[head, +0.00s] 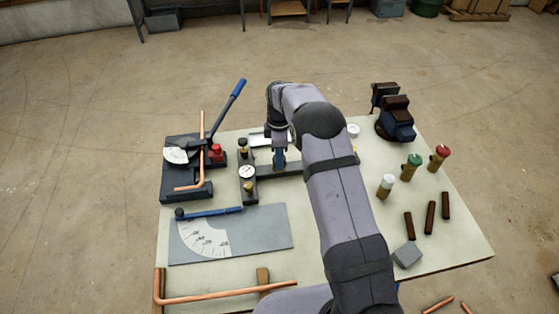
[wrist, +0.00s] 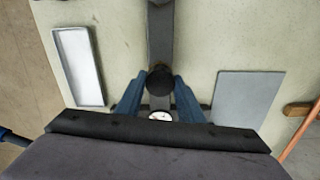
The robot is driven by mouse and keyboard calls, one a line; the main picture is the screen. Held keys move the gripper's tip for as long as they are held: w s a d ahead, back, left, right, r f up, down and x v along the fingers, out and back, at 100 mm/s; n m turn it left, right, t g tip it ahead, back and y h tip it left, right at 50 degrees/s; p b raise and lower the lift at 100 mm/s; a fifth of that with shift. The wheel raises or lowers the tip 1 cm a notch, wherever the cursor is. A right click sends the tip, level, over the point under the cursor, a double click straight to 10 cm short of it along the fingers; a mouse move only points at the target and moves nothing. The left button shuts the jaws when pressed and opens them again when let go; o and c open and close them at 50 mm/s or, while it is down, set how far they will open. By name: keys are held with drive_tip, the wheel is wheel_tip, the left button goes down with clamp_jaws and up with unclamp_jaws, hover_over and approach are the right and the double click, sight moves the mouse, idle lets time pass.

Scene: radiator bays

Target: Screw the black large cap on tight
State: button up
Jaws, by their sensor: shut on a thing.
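The black large cap (wrist: 160,77) shows from above in the wrist view as a dark round knob between my blue fingertips. My gripper (wrist: 158,88) is shut on it, one finger on each side. The cap lies over the dark grey bar fitting (wrist: 161,35), in line with it. In the head view my gripper (head: 279,158) points down at the bar, and the cap cannot be made out there. The threads under the cap are hidden, so I cannot tell how far it is seated. A round white gauge (head: 246,171) sits on the fitting's left part.
A pipe bender (head: 182,180) with a blue lever stands left. A grey plate with a dial (head: 265,230) lies in front. White-, green- (head: 411,166) and red-topped brass valves, dark brown tubes (head: 430,217) and a vise (head: 396,122) are right. A pale tray (wrist: 78,65) lies near the bar.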

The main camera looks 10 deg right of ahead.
drive_tip(key=shift+o, duration=0.2)
drive_tip(key=m, duration=0.9)
drive_tip(key=shift+m, duration=0.4)
drive_tip(key=m, duration=0.5)
drive_tip(key=shift+c, duration=0.2)
drive_tip(key=m, duration=0.4)
drive_tip(key=shift+f+m, duration=0.1)
drive_tip(key=shift+m, duration=0.3)
drive_tip(key=o, duration=1.1)
drive_tip(key=shift+c, duration=0.2)
drive_tip(key=shift+r+p, duration=2.25)
drive_tip(key=shift+r, duration=1.35)
